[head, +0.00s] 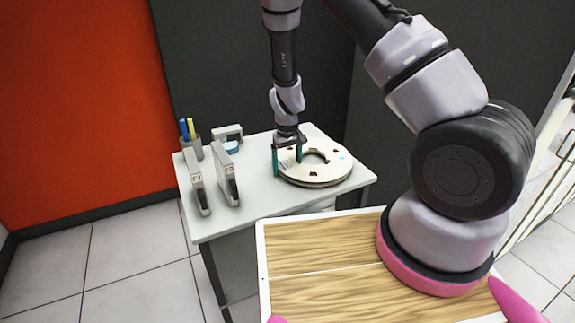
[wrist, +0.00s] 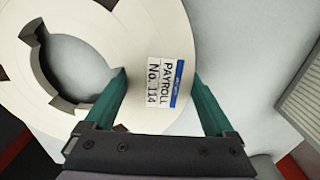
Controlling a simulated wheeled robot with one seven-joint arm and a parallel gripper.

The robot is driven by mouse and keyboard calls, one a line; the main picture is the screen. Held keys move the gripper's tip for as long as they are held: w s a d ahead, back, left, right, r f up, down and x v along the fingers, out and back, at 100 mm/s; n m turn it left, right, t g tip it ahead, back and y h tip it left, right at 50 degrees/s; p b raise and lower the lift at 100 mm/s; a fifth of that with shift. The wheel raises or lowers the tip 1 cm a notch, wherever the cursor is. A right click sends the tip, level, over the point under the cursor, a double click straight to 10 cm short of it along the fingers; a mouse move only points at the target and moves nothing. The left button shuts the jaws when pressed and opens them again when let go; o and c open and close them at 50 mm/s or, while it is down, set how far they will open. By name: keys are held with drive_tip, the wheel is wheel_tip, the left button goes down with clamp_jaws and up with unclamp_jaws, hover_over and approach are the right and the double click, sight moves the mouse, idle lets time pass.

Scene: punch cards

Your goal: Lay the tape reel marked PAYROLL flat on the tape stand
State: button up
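The PAYROLL tape reel (head: 338,174) is a cream disc with a large hole, lying flat or nearly flat over the white table-like stand (head: 262,196). Its label "PAYROLL No. 114" faces up in the wrist view (wrist: 166,84). My gripper (head: 287,160) points down at the reel's left part. In the wrist view my gripper (wrist: 160,76) has one teal finger at the hole's edge and the other at the outer rim, with the label between them. The fingers appear closed on this band. Whether the reel's underside touches the top is hidden.
Two upright labelled cases (head: 228,175) (head: 197,182) stand at the stand's left. Behind them are a pen cup (head: 191,148) and a grey item (head: 228,132). A wood-topped surface (head: 320,258) lies in front. The stand's front middle is clear.

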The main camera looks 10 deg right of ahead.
drive_tip(key=shift+o, duration=0.6)
drive_tip(key=shift+s+f, duration=0.25)
drive_tip(key=shift+f, duration=0.2)
drive_tip(key=shift+w+r, duration=0.15)
drive_tip(key=shift+r, duration=0.25)
drive_tip(key=s+d+r+m+t+y, duration=0.1)
drive_tip(key=d+r, duration=0.1)
drive_tip(key=r, duration=1.1)
drive_tip(key=s+d+r+m+y, duration=0.1)
drive_tip(key=d+r+m, duration=0.1)
drive_tip(key=r, duration=1.1)
drive_tip(key=s+d+r+m+t, duration=0.2)
drive_tip(key=s+d+r, duration=0.3)
drive_tip(key=s+r, duration=0.4)
drive_tip(key=s+d+r+m+t, duration=0.2)
drive_tip(key=s+d+r+t, duration=0.2)
drive_tip(key=s+r, duration=0.6)
drive_tip(key=shift+d+r+m, duration=0.4)
drive_tip(key=shift+d, duration=0.05)
